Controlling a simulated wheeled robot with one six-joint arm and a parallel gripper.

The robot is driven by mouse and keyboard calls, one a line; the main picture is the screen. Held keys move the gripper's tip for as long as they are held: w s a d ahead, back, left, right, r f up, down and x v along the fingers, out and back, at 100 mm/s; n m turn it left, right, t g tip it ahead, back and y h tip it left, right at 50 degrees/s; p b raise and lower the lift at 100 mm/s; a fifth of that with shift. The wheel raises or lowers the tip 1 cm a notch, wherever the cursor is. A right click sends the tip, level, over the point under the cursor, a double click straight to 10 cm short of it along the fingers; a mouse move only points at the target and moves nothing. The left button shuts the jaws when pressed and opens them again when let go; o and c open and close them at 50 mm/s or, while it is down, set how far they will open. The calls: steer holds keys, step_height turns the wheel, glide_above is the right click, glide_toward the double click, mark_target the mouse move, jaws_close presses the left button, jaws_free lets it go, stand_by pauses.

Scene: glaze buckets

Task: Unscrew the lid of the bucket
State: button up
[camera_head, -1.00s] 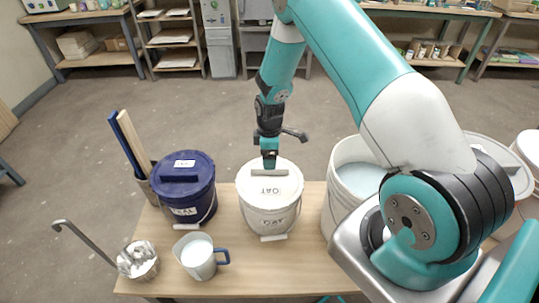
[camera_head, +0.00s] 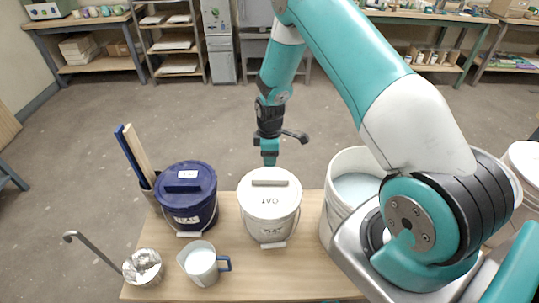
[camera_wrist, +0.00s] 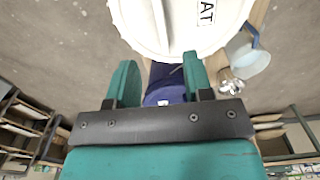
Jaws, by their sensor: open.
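The white bucket (camera_head: 268,228) stands on the wooden table, upright, with a white round lid (camera_head: 270,201) sitting on it. The lid has a raised bar (camera_head: 270,183) across its top and dark lettering. My gripper (camera_head: 269,161) is above and just behind the lid's far edge, apart from it. In the wrist view, my gripper (camera_wrist: 158,62) has its two teal fingers spread with nothing between them. The lid (camera_wrist: 175,35) fills the top of that view beyond the fingertips, cut off by the frame edge, with part of its lettering showing.
A blue lidded bucket (camera_head: 188,195) stands left of the white one. An open white bucket (camera_head: 335,200) stands right, partly behind my arm. Floor behind the table is clear.

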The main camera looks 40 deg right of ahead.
mark_target(270, 178)
steer(key=shift+f+b, duration=3.8)
steer(key=shift+f, duration=1.75)
jaws_close()
